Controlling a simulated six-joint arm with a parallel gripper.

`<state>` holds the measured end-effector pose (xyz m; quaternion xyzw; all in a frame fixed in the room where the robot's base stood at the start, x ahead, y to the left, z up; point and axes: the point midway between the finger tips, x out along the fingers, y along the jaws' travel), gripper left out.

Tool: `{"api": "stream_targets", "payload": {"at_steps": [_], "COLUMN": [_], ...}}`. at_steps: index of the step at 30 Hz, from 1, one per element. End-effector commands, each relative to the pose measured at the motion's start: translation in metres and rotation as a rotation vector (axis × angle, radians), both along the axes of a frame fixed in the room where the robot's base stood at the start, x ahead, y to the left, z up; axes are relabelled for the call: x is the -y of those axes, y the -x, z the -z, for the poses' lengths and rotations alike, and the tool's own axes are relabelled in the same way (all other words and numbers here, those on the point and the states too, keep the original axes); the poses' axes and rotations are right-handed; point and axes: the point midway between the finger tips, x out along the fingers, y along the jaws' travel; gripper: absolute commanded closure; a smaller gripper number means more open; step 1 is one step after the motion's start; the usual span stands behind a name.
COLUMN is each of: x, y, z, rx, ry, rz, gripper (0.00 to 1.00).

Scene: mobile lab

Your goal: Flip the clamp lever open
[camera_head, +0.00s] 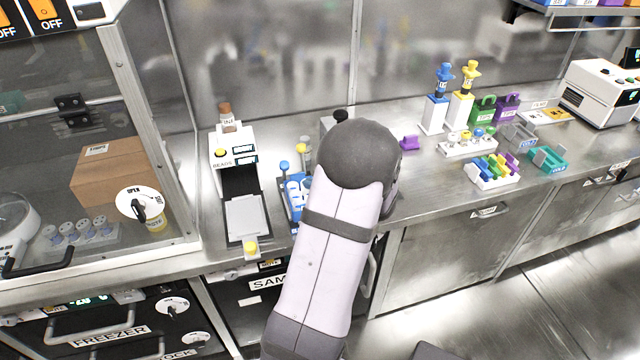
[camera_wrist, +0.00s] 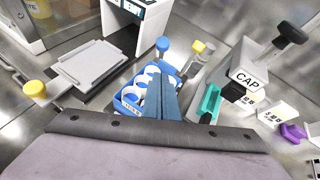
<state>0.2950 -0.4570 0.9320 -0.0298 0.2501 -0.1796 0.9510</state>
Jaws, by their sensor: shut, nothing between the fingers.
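A lever with a black knob (camera_wrist: 290,33) rises at a slant from a white box marked CAP (camera_wrist: 245,76) in the right of the wrist view. I cannot tell for sure that it is the clamp lever, or whether it is open. In the head view the black knob (camera_head: 341,115) shows just above my arm, which hides most of the box. My gripper (camera_wrist: 163,84) shows in the wrist view as two blue fingers, shut and empty. They appear in front of the blue rack, left of the CAP box and apart from the lever. In the head view my arm hides the gripper.
A teal part (camera_wrist: 209,102) stands at the CAP box's foot. Left is a white machine (camera_head: 231,148) with a grey plate (camera_head: 246,217).

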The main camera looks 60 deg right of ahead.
Motion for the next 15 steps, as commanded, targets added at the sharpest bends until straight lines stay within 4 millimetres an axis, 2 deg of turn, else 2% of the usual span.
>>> {"api": "stream_targets", "payload": {"at_steps": [6, 15], "x": [0.013, 0.023], "y": [-0.033, -0.063], "z": [0.018, 0.007], "rx": [0.000, -0.001], "ry": [-0.003, 0.000], "rz": [-0.003, -0.001], "gripper": [1.00, 1.00]}}
